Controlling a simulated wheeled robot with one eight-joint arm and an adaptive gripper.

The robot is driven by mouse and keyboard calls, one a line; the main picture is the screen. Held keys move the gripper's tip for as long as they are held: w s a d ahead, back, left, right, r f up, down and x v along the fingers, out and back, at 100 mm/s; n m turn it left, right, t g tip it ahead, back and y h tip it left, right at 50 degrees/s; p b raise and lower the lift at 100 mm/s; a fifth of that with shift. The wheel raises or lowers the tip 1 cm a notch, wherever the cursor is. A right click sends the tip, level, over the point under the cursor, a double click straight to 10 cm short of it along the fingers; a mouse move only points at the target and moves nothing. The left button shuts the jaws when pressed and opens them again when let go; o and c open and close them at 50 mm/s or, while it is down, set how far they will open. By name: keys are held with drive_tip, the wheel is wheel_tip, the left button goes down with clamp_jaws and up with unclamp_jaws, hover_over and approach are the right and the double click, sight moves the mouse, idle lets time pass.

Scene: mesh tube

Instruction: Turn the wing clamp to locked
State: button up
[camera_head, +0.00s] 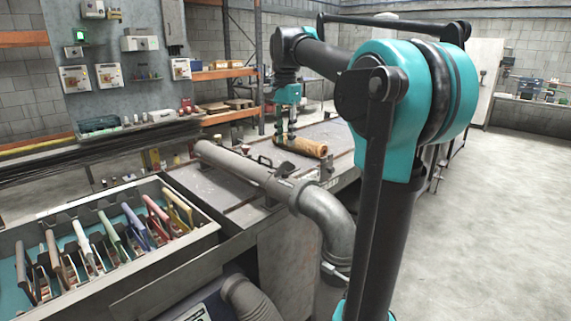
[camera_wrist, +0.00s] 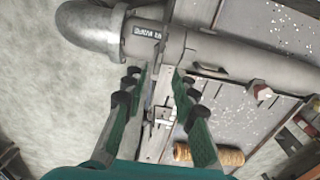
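A grey pipe (camera_wrist: 205,47) crosses the top of the wrist view and joins a curved elbow (camera_wrist: 88,25). A dark band with small lettering (camera_wrist: 148,33) sits at this joint and looks like the wing clamp; I cannot read its setting. A thin dark upright piece (camera_wrist: 161,62) hangs below it, between my fingers in the picture. My gripper (camera_wrist: 156,74) is open, its green fingers apart on either side; contact cannot be told. In the head view my gripper (camera_head: 284,140) hangs over the bench, beyond the pipe (camera_head: 235,166) and elbow (camera_head: 328,222).
A brown spool-like roll (camera_head: 301,147) lies on the bench (camera_head: 215,184) close to my gripper. A red-knobbed part (camera_wrist: 261,90) stands beside the pipe. A tray (camera_head: 208,222) of coloured-handled tools is at the left. The floor (camera_head: 500,200) at right is clear.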

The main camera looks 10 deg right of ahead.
sight(285, 163)
wheel_tip(285, 163, down, 9)
drive_tip(key=shift+f, duration=0.1)
idle(0.4)
clamp_jaws()
